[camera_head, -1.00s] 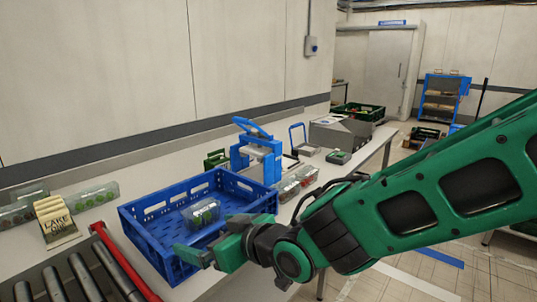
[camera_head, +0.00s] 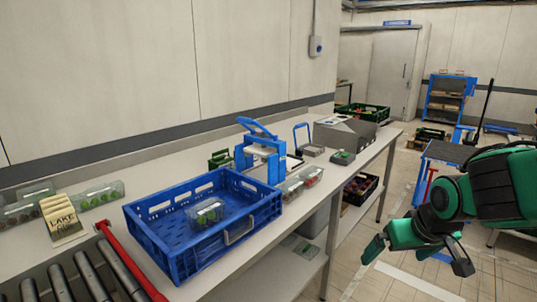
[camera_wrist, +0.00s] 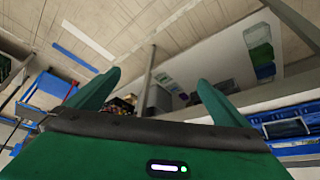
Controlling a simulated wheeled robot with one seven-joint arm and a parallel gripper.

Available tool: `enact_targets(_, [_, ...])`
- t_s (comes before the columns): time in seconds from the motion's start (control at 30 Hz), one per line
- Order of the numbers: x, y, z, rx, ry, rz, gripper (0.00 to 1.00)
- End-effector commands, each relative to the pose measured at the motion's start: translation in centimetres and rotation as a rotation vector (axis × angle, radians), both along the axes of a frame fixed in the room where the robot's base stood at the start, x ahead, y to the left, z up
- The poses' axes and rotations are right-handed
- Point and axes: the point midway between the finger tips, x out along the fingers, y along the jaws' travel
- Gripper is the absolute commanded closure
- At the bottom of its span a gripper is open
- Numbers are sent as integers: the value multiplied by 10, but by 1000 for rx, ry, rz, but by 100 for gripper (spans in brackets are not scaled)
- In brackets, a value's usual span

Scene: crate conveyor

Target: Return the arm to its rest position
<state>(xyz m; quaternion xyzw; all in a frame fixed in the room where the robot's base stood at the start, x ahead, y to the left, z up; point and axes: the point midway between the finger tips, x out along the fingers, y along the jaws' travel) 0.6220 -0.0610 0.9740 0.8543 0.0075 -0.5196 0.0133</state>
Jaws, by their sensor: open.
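My gripper (camera_head: 416,246) is at the lower right in the head view, out past the table's front edge and well clear of the table. Its green fingers are open and empty; in the wrist view the two fingers (camera_wrist: 150,95) stand wide apart with nothing between them. My green arm enters from the right edge. A blue crate (camera_head: 228,243) stands on the table, with one clear pack of green produce (camera_head: 207,212) inside. The crate also shows at the right of the wrist view (camera_wrist: 296,146).
The white table (camera_head: 226,286) runs to the back, with a roller conveyor (camera_head: 84,277) and red bar at its left. Produce packs (camera_head: 300,182), a blue stand (camera_head: 262,158) and a grey box (camera_head: 344,132) are on it. A blue cart (camera_head: 447,152) stands behind my arm.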

Motion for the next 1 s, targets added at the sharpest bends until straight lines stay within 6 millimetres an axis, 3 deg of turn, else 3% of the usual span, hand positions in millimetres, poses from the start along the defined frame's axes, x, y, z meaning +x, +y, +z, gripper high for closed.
enact_targets(0.03, [-18,-25,0,3,45,-73,0])
enact_targets(0.1, [-48,-54,-3,12,122,-166,0])
enact_targets(0.2, [-93,-85,-4,38,230,-296,0])
enact_targets(0.4, [-171,-111,-3,108,398,-494,0])
enact_targets(0.5, [-193,-113,-1,135,446,-547,0])
enact_targets(0.63, [-204,-112,0,150,471,-573,0])
enact_targets(1.0, [-204,-112,0,150,474,-574,0])
